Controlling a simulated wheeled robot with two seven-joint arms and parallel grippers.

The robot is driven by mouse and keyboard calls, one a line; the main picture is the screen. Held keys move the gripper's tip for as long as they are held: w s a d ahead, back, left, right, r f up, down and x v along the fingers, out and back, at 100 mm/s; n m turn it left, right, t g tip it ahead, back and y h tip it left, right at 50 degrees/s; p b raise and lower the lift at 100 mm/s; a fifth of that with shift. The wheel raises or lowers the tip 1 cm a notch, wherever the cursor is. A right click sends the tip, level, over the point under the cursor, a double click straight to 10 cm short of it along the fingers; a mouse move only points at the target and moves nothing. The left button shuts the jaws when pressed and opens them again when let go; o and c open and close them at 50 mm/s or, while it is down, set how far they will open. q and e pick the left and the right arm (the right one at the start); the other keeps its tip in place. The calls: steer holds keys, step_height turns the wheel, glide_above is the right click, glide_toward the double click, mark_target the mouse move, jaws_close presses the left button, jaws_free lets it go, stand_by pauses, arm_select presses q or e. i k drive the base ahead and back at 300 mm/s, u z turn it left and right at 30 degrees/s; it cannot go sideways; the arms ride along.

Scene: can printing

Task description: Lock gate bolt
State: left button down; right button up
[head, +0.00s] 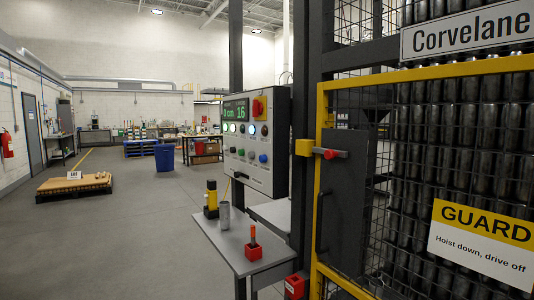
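The gate bolt (341,154) is a short grey bar with a red knob (329,154), mounted across the upper part of a dark plate on the yellow-framed mesh gate (319,205). A yellow block (304,147) sits on the dark post just left of the bolt. The bar's left end meets or nearly meets this block. I cannot tell whether it is inside it. A dark vertical handle (321,220) is below the bolt. The gate looks closed against the post. Neither gripper is in view.
A control panel (256,140) with a display and buttons is left of the gate. Below it a small grey shelf (238,250) carries a metal can (224,215), a yellow-black item and a red holder (252,253). A guard sign (483,245) hangs on the mesh.

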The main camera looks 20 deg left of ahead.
mark_target(329, 155)
steer(key=u, duration=0.6)
steer(key=k, duration=1.25)
steer(key=u, duration=1.1)
steer(key=i, duration=1.6)
steer(key=z, duration=1.1)
steer(key=i, duration=0.3)
steer(key=z, duration=0.15)
